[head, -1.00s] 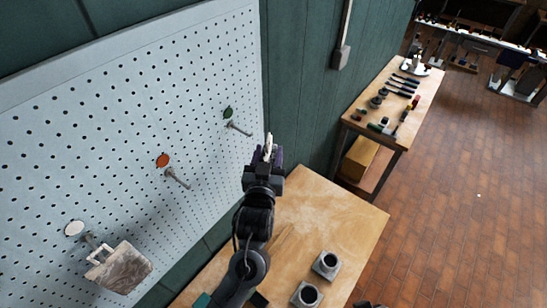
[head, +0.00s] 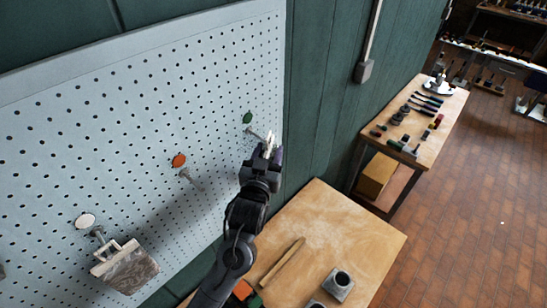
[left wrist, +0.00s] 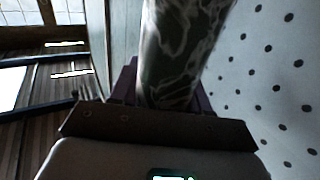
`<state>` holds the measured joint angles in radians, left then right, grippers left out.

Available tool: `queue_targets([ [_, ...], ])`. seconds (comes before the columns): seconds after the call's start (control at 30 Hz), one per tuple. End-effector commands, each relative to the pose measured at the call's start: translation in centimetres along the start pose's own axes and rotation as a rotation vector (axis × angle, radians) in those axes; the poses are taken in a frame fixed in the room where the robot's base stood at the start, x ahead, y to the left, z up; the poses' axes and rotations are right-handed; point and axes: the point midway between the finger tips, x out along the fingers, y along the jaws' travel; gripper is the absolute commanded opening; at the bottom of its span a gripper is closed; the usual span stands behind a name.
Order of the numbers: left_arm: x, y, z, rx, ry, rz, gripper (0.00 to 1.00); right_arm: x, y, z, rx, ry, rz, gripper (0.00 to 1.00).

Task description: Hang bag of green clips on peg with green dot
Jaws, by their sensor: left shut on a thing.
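The green dot (head: 247,117) is at the upper right of the pegboard, with its metal peg (head: 254,133) sticking out just below it. My left gripper (head: 268,152) is beside this peg's tip, shut on a bag whose pale top tab (head: 271,138) shows above the fingers. In the left wrist view the bag (left wrist: 180,55) is a dark, shiny, greenish pouch between the fingers; its clips cannot be made out. The tab looks close to the peg tip; I cannot tell whether they touch. My right gripper is not in view.
An orange dot (head: 179,160) marks a bare peg (head: 191,178). A white dot (head: 85,220) marks a peg with a grey-brown bag (head: 128,268) hanging. The wooden bench (head: 345,222) below holds a wooden stick (head: 282,262) and a grey holed block (head: 338,284). A tool table (head: 445,125) stands behind.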

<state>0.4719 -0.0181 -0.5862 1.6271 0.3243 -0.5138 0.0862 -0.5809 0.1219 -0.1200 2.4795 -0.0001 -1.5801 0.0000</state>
Motion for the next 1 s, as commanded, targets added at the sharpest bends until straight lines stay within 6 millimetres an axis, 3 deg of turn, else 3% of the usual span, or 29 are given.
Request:
queue_targets([
  [0.47,1.0,-1.8,0.7,0.0,0.0,-0.001,0.0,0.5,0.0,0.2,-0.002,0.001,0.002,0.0],
  [1.0,1.1,-1.9,1.0,-0.001,0.0,0.0,0.0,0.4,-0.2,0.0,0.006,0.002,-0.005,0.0],
])
